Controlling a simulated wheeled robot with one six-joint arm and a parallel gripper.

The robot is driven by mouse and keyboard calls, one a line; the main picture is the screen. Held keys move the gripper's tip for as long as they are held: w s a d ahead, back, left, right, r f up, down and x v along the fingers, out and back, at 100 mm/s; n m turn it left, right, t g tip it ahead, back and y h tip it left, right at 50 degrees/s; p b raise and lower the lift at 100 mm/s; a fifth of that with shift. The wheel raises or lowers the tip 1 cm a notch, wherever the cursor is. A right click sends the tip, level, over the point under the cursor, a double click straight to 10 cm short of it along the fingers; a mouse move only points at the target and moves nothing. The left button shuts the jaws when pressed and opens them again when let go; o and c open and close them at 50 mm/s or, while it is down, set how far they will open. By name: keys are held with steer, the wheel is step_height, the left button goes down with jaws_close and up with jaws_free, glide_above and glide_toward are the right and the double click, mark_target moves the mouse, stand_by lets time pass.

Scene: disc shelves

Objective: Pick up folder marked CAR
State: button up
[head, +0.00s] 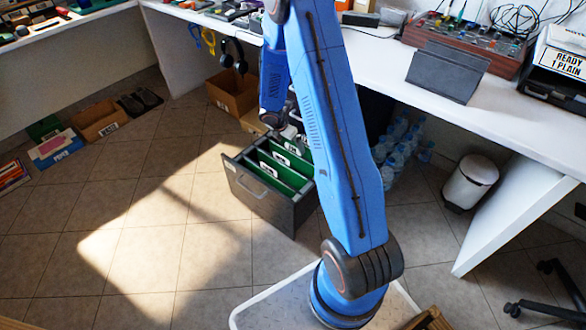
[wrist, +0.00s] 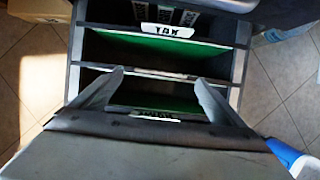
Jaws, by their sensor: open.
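An open grey drawer (head: 240,187) holds green hanging folders (head: 285,172) with white label tabs, too small to read in the head view. In the wrist view, one tab (wrist: 168,30) on a rear folder seems to read TAX, upside down. A nearer tab (wrist: 155,115) sits low between my fingers, and its writing is too unclear to read. I cannot make out which folder is marked CAR. My gripper (wrist: 158,88) is open over the drawer, with one finger to each side of the nearer folders and nothing held. In the head view my arm hides part of the drawer.
The desk (head: 365,60) runs above and behind the drawer. Water bottles (head: 395,150) and a white bin (head: 470,182) stand to the right. A cardboard box (head: 232,92) is behind. The tiled floor at left front is clear.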

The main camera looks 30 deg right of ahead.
steer(key=shift+x, duration=1.45)
steer(key=shift+s, duration=0.1)
steer(key=c, duration=1.5)
steer(key=shift+r, duration=0.15)
